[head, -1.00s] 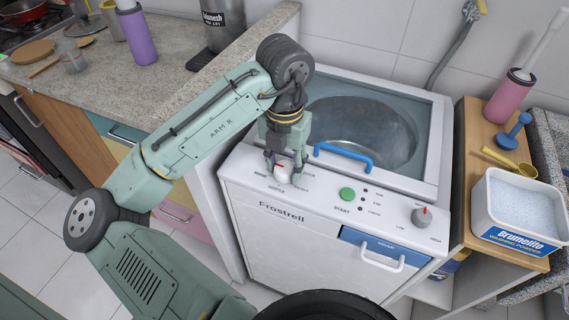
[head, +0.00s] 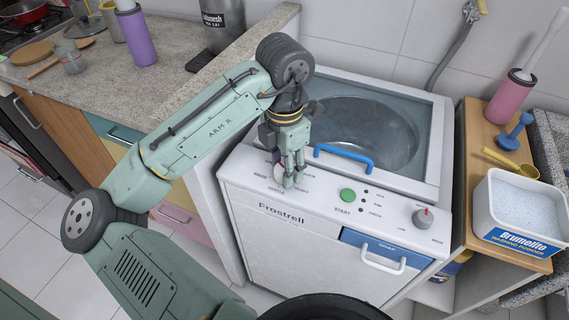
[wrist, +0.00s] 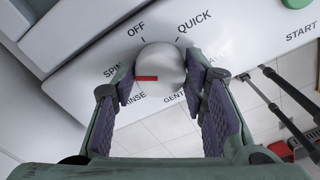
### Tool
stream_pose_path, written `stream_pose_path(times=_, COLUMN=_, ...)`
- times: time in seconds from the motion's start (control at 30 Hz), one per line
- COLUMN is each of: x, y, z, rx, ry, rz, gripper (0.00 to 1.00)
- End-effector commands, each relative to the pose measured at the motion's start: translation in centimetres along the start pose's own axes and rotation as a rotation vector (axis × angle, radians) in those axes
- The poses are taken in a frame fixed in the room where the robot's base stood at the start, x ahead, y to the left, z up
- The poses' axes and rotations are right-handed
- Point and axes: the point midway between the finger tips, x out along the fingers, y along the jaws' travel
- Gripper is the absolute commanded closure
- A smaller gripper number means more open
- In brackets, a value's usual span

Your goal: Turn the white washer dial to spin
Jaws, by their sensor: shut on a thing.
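The white washer dial (head: 280,173) is at the left of the washer's control panel (head: 320,212). In the wrist view the dial (wrist: 165,60) has a red mark pointing left, just below the SPIN label and above RINSE. OFF and QUICK are printed above it; GENTLE is below, partly hidden. My gripper (head: 290,182) reaches down onto the dial and partly covers it in the head view. In the wrist view my gripper (wrist: 160,88) has its purple-padded fingers on both sides of the dial, shut on it.
A green start button (head: 348,195) and a grey knob with a red mark (head: 422,218) are farther right on the panel. A blue lid handle (head: 343,158) stands close behind the dial. A washing powder tub (head: 520,210) sits on the wooden shelf at right.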

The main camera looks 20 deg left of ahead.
Motion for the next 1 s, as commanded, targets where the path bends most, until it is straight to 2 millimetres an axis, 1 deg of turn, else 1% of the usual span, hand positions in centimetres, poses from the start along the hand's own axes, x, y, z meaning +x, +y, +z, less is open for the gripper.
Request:
stream_pose_path(times=0.33, x=0.09, y=-0.14, z=-0.01, rx=0.007, ry=0.002, rz=-0.003, gripper=0.88)
stream_pose_path(times=0.37, x=0.09, y=-0.14, z=-0.01, rx=0.008, ry=0.002, rz=-0.003, gripper=0.59)
stream_pose_path(times=0.4, x=0.09, y=-0.15, z=-0.01, rx=0.008, ry=0.002, rz=-0.004, gripper=0.57)
stream_pose_path(times=0.67, x=0.05, y=-0.07, z=-0.01, rx=0.004, ry=0.001, rz=-0.002, gripper=0.39)
stream_pose_path(times=1.0, x=-0.23, y=0.0, z=-0.01, rx=0.003, ry=0.001, rz=0.0, gripper=0.39)
